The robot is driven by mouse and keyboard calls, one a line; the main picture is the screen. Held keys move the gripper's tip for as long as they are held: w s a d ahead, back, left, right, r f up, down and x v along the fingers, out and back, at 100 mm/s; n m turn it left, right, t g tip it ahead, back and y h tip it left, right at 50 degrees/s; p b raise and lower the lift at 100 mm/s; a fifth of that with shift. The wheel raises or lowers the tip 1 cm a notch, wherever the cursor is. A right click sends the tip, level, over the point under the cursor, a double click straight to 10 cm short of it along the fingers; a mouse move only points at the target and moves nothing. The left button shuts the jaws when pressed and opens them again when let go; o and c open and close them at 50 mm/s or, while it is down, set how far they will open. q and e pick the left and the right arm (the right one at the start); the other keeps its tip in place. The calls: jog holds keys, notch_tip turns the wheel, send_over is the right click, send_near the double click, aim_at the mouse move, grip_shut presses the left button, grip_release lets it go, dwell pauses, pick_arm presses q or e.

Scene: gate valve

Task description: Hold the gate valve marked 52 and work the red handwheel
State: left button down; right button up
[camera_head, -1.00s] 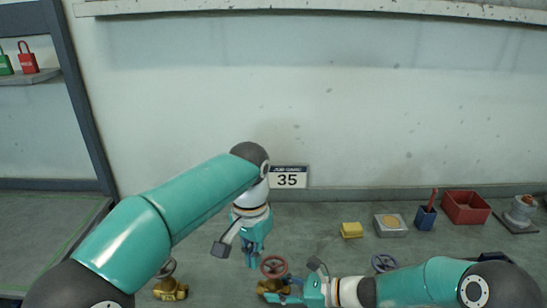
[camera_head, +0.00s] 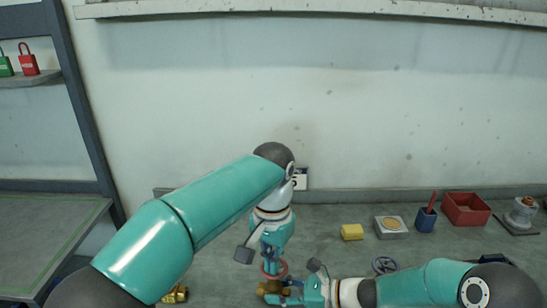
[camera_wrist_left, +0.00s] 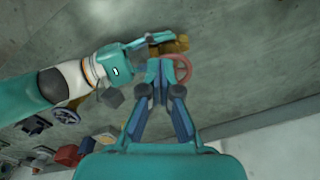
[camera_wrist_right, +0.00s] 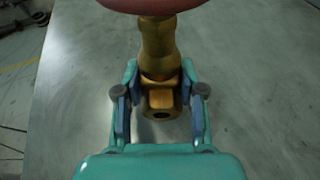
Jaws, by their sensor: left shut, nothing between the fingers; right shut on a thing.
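A brass gate valve (camera_head: 268,287) stands at the bottom middle of the head view, and its body fills the middle of the right wrist view (camera_wrist_right: 158,98). Its red handwheel (camera_wrist_right: 160,5) is on top, also seen in the left wrist view (camera_wrist_left: 184,69). No number 52 is readable on it. My right gripper (camera_head: 288,289) is shut on the valve body from the right, a finger on each side (camera_wrist_right: 160,112). My left gripper (camera_head: 270,258) points down at the handwheel, its fingers together and empty (camera_wrist_left: 155,77). I cannot tell whether they touch the rim.
A second brass valve (camera_head: 175,295) is partly hidden by my left arm. A grey handwheel (camera_head: 384,265) lies behind my right arm. A yellow block (camera_head: 352,232), a grey box (camera_head: 391,227), a blue cup (camera_head: 425,220) and a red bin (camera_head: 466,208) stand at the back right.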

aim_at(272, 276)
pick_arm(q)
notch_tip(272, 276, down, 5)
jog(key=shift+r, duration=0.1)
jog(key=shift+s+f, duration=0.2)
jog(key=shift+f, duration=0.45)
jog(key=shift+w+a+f, duration=0.1)
jog(key=shift+w+a, duration=0.15)
dwell(0.5)
jog(key=shift+a, duration=0.2)
jog(key=shift+w+a+r, duration=0.25)
jog(key=shift+w+a, duration=0.6)
jog(key=shift+a, duration=0.25)
jog(key=shift+w+r, duration=0.1)
jog(key=shift+w, duration=0.05)
jog(key=shift+a, duration=0.2)
